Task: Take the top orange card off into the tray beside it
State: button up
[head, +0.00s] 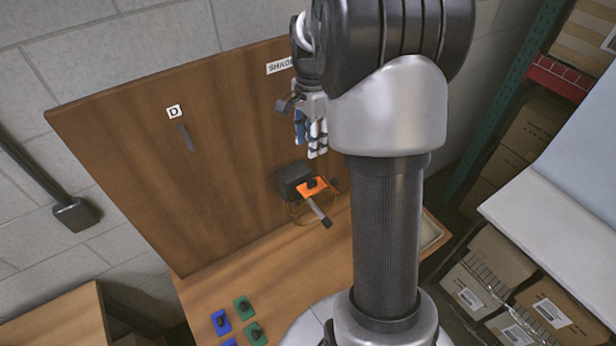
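An orange card (309,189) with a dark knob sits tilted in front of a dark block (291,176), low at the right part of the upright wooden board. Whether several orange cards are stacked there I cannot tell. My gripper (311,146) hangs above the orange card in the picture, apart from it. Its fingers look close together, but their gap is too small to judge. A shallow pale tray (433,236) shows at the right edge of the bench, partly hidden behind my arm.
A grey-ended stick (318,211) and thin orange wire lie below the orange card. Blue cards (221,321) and green cards (244,308) lie at the bench front left.

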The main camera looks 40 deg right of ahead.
send_over(312, 182)
notch_tip(312, 182, down, 10)
jog(key=shift+w+a+f, duration=0.1)
jog(key=shift+a, duration=0.05)
jog(key=f, duration=0.1)
jog(key=f+p, duration=0.1)
jog(key=f, duration=0.3)
jog(key=shift+d+f, duration=0.1)
jog(key=shift+d, duration=0.15)
jog(key=shift+c, duration=0.4)
grip_shut()
